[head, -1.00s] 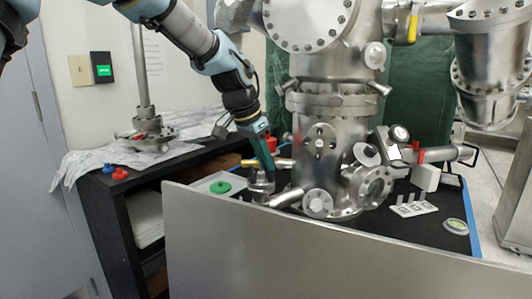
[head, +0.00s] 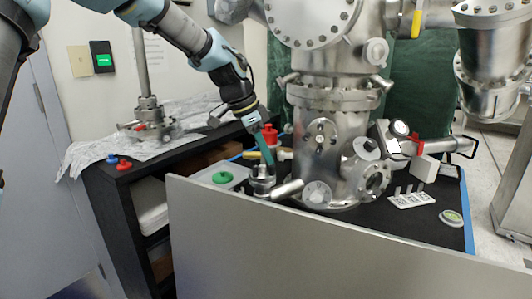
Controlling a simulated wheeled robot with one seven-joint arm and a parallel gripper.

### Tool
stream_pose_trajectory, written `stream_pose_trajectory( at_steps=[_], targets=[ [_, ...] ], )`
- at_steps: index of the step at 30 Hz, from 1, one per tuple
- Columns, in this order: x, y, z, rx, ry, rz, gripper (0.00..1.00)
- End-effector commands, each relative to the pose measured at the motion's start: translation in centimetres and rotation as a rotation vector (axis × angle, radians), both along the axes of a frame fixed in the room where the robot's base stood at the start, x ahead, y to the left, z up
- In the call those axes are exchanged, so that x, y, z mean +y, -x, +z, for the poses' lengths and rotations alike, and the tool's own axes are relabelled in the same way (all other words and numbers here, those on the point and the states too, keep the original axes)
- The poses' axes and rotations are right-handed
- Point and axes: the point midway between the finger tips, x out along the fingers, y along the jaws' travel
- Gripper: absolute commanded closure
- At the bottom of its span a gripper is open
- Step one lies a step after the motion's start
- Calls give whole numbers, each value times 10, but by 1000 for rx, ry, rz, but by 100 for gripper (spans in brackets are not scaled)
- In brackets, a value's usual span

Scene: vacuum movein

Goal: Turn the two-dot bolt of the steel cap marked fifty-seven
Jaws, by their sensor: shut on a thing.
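My gripper (head: 268,164) has dark teal fingers pointing down, left of the big steel chamber. Its fingertips are shut at the top of a small upright steel fitting (head: 262,187), apparently on a bolt there. The fingers hide the bolt, and its dots cannot be made out. Several round steel caps are on the chamber's lower part: one faces forward at the front (head: 317,195), another is on the right port (head: 376,181). Their markings are too small to read, so I cannot tell which is fifty-seven.
The steel chamber (head: 318,110) stands close right of my gripper. A green knob (head: 222,177) is on a pale box just left of it. A grey panel (head: 330,245) closes off the front. Red and blue knobs (head: 124,164) lie on the black shelf. Small blocks (head: 411,199) stand at right.

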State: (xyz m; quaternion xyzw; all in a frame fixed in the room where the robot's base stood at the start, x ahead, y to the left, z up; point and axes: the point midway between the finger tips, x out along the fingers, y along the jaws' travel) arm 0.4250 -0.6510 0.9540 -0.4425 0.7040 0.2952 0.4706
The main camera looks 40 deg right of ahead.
Motion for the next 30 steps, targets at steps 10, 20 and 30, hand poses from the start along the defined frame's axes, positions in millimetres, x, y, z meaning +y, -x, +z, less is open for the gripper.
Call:
stream_pose_trajectory(
  at_steps=[10, 20, 30],
  targets=[
    [0, 0, 0, 1, 0, 2, 69],
    [0, 0, 0, 1, 0, 2, 52],
    [11, -7, 29, -3, 2, 5, 52]
  ],
)
